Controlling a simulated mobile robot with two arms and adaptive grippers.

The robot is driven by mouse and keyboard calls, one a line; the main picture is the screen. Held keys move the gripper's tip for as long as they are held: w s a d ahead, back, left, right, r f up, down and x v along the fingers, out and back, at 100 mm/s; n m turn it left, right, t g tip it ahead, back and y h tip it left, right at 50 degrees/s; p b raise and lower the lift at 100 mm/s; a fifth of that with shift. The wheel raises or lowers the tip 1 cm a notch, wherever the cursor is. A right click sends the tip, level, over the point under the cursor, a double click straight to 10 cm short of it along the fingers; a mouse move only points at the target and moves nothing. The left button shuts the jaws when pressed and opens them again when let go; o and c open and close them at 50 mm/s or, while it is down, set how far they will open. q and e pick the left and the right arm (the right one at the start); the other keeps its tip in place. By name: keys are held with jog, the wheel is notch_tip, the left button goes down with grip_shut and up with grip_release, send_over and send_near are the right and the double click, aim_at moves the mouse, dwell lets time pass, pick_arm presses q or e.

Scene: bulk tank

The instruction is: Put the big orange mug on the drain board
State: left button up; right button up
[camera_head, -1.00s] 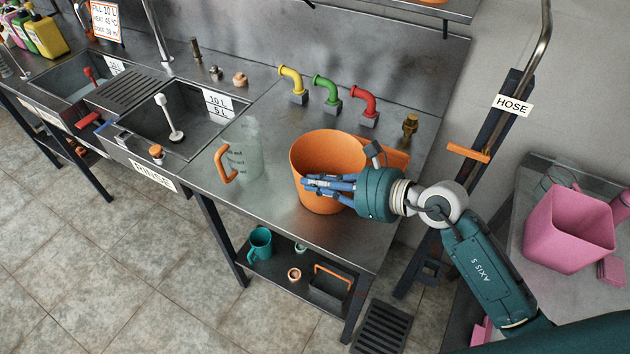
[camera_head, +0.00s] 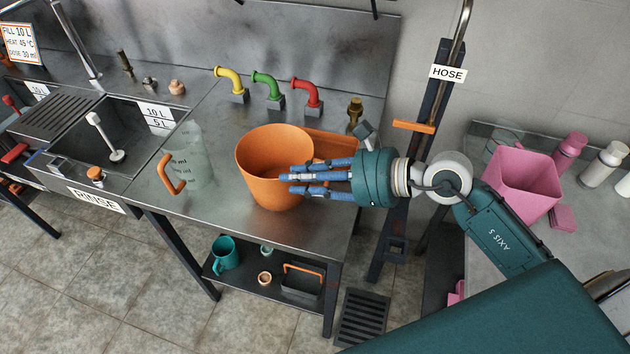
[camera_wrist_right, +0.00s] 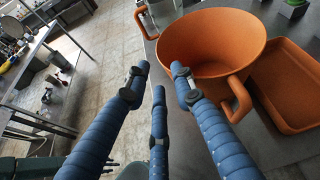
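The big orange mug (camera_head: 262,165) stands upright on the steel counter in the head view. In the right wrist view the mug (camera_wrist_right: 190,50) is at the top right, with its handle (camera_wrist_right: 238,100) facing my fingers. My right gripper (camera_head: 288,182) is in front of the mug's right side in the head view, hiding part of it. In the right wrist view its blue fingers (camera_wrist_right: 160,78) are spread and empty, left of the handle. A ribbed drain board (camera_head: 50,115) lies between the sinks at left. My left gripper is not in view.
A clear jug with an orange handle (camera_head: 190,160) stands left of the mug. An orange tray (camera_head: 335,147) lies behind it. Yellow, green and red taps (camera_head: 305,95) line the back. The sink (camera_head: 125,135) holds a white plunger-like tool. A pink bin (camera_head: 522,185) stands at right.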

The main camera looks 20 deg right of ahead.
jog(key=v, duration=0.3)
jog(key=shift+s+d+r+b, duration=0.2)
jog(key=shift+s+r+b, duration=0.05)
jog(key=shift+b, duration=0.15)
